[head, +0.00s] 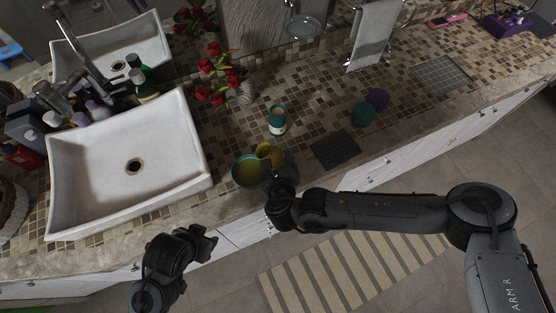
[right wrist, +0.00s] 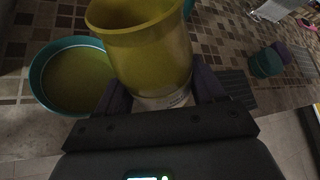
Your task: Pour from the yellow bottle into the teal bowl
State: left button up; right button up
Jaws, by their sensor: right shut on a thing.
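The yellow bottle (head: 264,150) is in my right gripper, at the right rim of the teal bowl (head: 236,179). The right wrist view shows the yellow bottle (right wrist: 145,60) large between the fingers of my right gripper (right wrist: 160,100), with a pale band low on it. The teal bowl (right wrist: 38,72) stands left of it, with a yellow-olive inside surface or content. I cannot tell the bottle's exact tilt, and no stream shows. In the head view my right gripper (head: 284,178) hides part of the bottle. My left gripper (head: 207,245) hangs empty in front of the counter; its fingers are unclear.
A white sink (head: 85,165) is left of the bowl. A teal jar with a pale label (head: 277,122) stands behind the bottle. A dark mat (head: 335,150) lies to the right, with teal (head: 362,114) and purple (head: 378,98) items beyond. Red flowers (head: 217,75) stand behind.

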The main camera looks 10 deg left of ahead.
jog(key=shift+d+f+p, duration=0.1)
jog(key=shift+p, duration=0.25)
jog(key=shift+d+f+n+h+p, duration=0.2)
jog(key=shift+d+n+h+p, duration=0.05)
jog(key=shift+n+h+p, duration=0.4)
jog(key=shift+w+d+n+t+h+p, duration=0.1)
jog(key=shift+d+n+t+h+p, duration=0.15)
jog(key=shift+n+h+p, duration=0.35)
dwell(0.4)
jog(key=shift+d+p, duration=0.1)
jog(key=shift+p, duration=0.35)
jog(key=shift+n+h, duration=0.25)
jog(key=shift+n, duration=0.1)
jog(key=shift+d+n+t+h, duration=0.1)
jog(key=shift+n+t+h, duration=0.25)
jog(key=shift+n+h, duration=0.05)
jog(key=shift+r, duration=0.15)
jog(key=shift+r+n+h+p, duration=0.1)
jog(key=shift+n+h+p, duration=0.2)
jog(key=shift+p, duration=0.1)
jog(key=shift+r+n+h+p, duration=0.15)
jog(key=shift+n+h+p, duration=0.15)
jog(key=shift+n, duration=0.1)
